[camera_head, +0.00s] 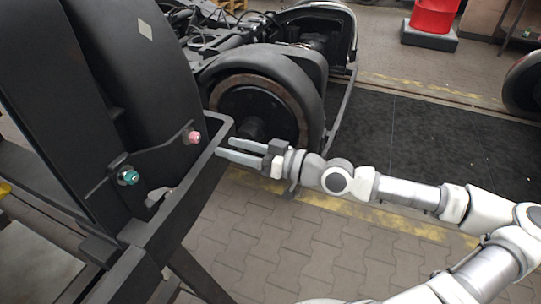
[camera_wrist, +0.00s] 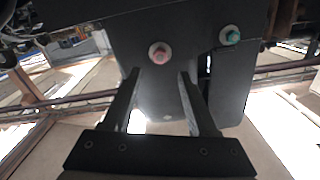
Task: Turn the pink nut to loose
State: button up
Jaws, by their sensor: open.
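The pink nut (camera_head: 194,137) sits on a dark bracket plate on the black bogie part at the left in the head view. In the wrist view the pink nut (camera_wrist: 159,53) lies ahead of and between my fingertips, a little above them in the picture. A teal nut (camera_head: 129,177) is on the same part, lower left in the head view and to the right in the wrist view (camera_wrist: 230,36). My gripper (camera_head: 228,148) is open and empty, with its two fingers (camera_wrist: 159,76) pointing toward the pink nut. The fingers appear apart from the nut.
A black frame bar (camera_head: 170,212) runs in front of the nuts, close to my fingertips. A wheel (camera_head: 255,112) and dark bogie parts stand behind my gripper. A red bin (camera_head: 434,15) stands far back right. The paved floor (camera_head: 270,245) below is open.

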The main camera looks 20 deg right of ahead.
jog(key=v, duration=0.8)
jog(key=shift+s+d, duration=0.2)
dwell(0.4)
